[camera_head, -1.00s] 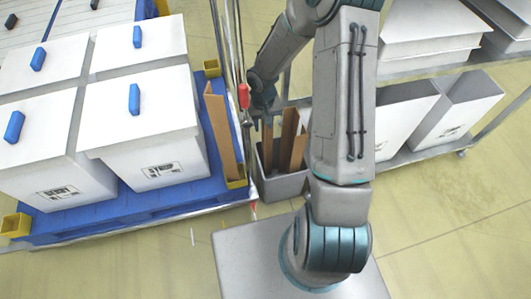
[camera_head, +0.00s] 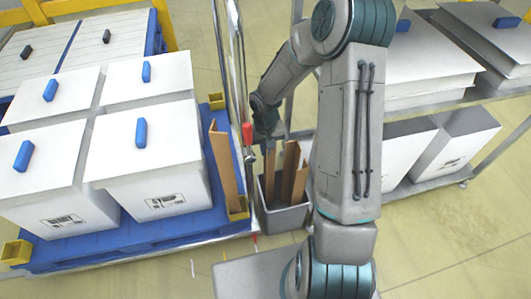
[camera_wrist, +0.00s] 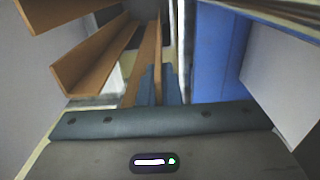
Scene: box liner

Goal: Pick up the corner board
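Several brown corner boards stand upright in a grey bin (camera_head: 283,220). My gripper (camera_head: 268,140) is above the bin, pointing down at the leftmost corner board (camera_head: 269,162). In the wrist view the two blue-grey fingers (camera_wrist: 159,86) are close together, one on each side of this board's thin wall (camera_wrist: 157,62). The gripper appears shut on it. The board's lower end is hidden in the bin. Another corner board (camera_wrist: 92,58) lies to the left in the wrist view, apart from the fingers.
A blue pallet (camera_head: 150,233) with white lidded boxes (camera_head: 150,150) stands left of the bin. A metal post with a red part (camera_head: 248,133) rises close to my gripper. A rack with white and grey boxes (camera_head: 450,150) stands to the right.

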